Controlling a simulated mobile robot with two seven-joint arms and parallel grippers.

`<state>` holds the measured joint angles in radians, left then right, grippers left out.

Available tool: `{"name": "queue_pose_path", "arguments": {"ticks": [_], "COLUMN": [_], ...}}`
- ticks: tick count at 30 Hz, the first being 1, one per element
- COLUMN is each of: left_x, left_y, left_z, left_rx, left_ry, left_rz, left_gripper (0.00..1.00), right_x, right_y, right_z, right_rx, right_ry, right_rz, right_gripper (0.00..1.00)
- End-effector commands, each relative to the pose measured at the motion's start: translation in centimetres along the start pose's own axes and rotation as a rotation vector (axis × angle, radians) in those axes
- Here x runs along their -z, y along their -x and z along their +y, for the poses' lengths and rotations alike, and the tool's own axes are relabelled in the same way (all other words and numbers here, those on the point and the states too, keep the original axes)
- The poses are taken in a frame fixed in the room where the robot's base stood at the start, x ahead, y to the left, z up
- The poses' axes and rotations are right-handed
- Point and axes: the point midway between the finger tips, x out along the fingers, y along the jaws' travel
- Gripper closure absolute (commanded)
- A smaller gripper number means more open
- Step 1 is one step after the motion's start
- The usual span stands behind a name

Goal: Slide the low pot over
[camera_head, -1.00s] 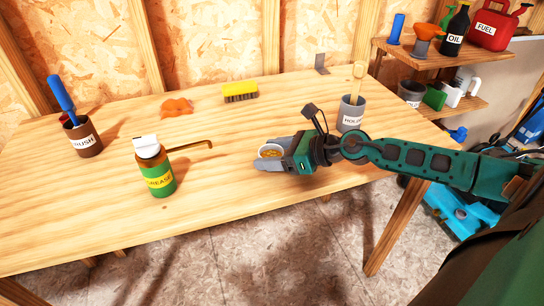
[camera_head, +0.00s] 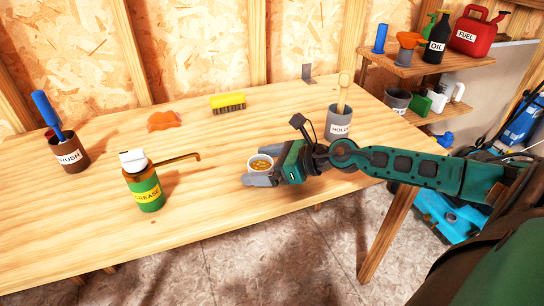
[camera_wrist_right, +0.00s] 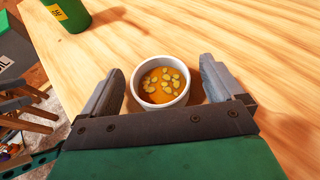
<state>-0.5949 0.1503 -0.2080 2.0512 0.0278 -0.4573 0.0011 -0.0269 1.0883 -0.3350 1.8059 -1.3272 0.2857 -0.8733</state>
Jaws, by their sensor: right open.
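The low pot (camera_head: 261,161) is a small round white pot with orange contents and pale bits on top. It stands upright on the wooden bench, near the middle of the front half. It also shows in the right wrist view (camera_wrist_right: 160,83). My right gripper (camera_head: 252,166) is low over the bench with its fingers on either side of the pot. In the right wrist view the gripper (camera_wrist_right: 161,67) is open, with a gap between each finger and the pot. The head view partly hides the pot's lower side behind the near finger. My left gripper is not in view.
A green grease can (camera_head: 146,190) with a long spout stands left of the pot. A grey cup (camera_head: 339,125) with a wooden handle stands behind my right arm. A yellow brush (camera_head: 228,103), an orange piece (camera_head: 164,121) and a brown cup (camera_head: 69,154) are farther back or left. Bench between is clear.

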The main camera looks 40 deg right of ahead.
Motion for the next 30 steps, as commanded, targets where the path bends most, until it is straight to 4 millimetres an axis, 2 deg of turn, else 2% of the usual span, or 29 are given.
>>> {"name": "queue_pose_path", "arguments": {"ticks": [10, 23, 30], "left_x": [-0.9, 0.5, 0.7], "left_y": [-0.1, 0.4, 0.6], "left_z": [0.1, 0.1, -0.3], "left_rx": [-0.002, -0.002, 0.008], "left_ry": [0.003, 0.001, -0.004], "left_rz": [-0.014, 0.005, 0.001], "left_gripper": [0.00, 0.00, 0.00], "right_x": [0.2, 0.0, -0.1], "right_y": [2.6, 6.6, 9.5], "right_z": [0.1, 0.1, 0.1], "right_rx": [-0.001, -0.002, 0.001], "right_ry": [0.001, -0.004, -0.006], "right_rz": [0.005, 0.001, 0.000], "right_gripper": [0.06, 0.06, 0.06]}}
